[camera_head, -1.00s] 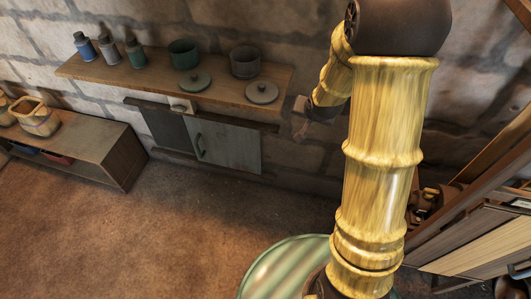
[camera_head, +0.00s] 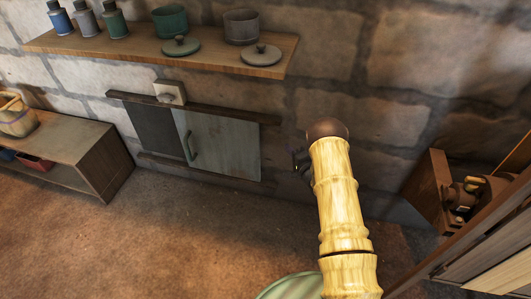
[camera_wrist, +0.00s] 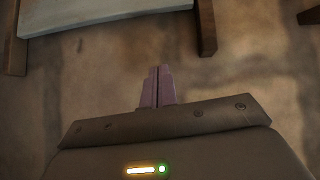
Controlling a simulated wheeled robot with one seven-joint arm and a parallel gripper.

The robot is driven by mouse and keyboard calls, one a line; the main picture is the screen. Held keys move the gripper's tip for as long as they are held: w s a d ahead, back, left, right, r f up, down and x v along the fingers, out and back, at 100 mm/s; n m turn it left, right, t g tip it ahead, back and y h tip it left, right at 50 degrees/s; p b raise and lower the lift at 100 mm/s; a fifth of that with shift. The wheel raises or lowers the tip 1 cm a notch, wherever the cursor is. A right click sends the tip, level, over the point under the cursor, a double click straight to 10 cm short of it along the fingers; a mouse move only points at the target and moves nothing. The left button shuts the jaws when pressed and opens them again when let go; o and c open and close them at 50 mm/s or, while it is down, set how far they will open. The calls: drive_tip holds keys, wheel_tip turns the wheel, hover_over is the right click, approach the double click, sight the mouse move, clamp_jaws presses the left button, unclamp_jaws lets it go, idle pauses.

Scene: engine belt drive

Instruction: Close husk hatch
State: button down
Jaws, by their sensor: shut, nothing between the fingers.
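My gripper (camera_head: 300,158) is just right of the panel's right edge, partly hidden behind my arm. In the wrist view my gripper's purple fingers (camera_wrist: 157,85) are shut and empty, pointing toward the panel's edge (camera_wrist: 100,14), with a visible gap between them.
A shelf (camera_head: 120,46) with bottles, pots and lids is above the hatch. A white wall box (camera_head: 169,92) sits on the upper rail. A low cabinet (camera_head: 95,150) stands left, and wooden furniture (camera_head: 480,240) stands right. The floor before the hatch is clear.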

drive_tip(key=f, duration=0.1)
drive_tip(key=s+f+y, duration=0.1)
drive_tip(key=f, duration=0.1)
drive_tip(key=shift+a+f+m+b, duration=0.2)
drive_tip(key=shift+m+b, duration=0.1)
drive_tip(key=b+x, duration=0.4)
drive_tip(key=x, duration=0.6)
drive_tip(key=shift+w+a, duration=0.2)
drive_tip(key=a, duration=0.1)
drive_tip(key=a+b, duration=0.1)
drive_tip(key=shift+w+a, duration=0.25)
drive_tip(key=shift+w, duration=0.05)
drive_tip(key=shift+w+a+r, duration=0.15)
drive_tip(key=shift+w+a, duration=0.05)
drive_tip(key=shift+a, duration=0.25)
